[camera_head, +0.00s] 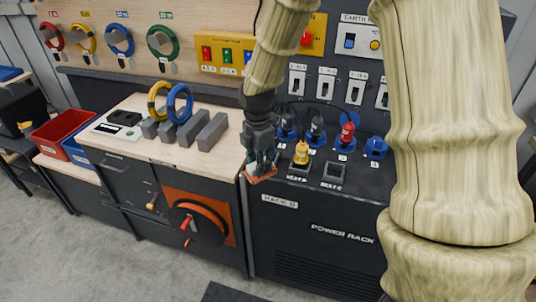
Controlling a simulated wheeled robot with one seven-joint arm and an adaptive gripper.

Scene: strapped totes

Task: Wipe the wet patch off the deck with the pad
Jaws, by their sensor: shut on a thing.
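My gripper (261,163) points down near the middle of the picture, at the seam between the wooden bench top and the dark top of the power rack. It is shut on a flat orange-brown pad (261,177), which shows just below the fingers. I cannot tell whether the pad touches the surface beneath it. The dark deck (284,192) of the power rack lies to the right of the pad. I cannot make out a wet patch; part of the deck is hidden behind my arm and gripper.
A yellow plug (301,153) and a red plug (346,134) stand on the rack close right of my gripper. Grey blocks (203,131) and blue and yellow rings stand on the wooden bench top (222,152) at left. A red bin (60,132) is far left.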

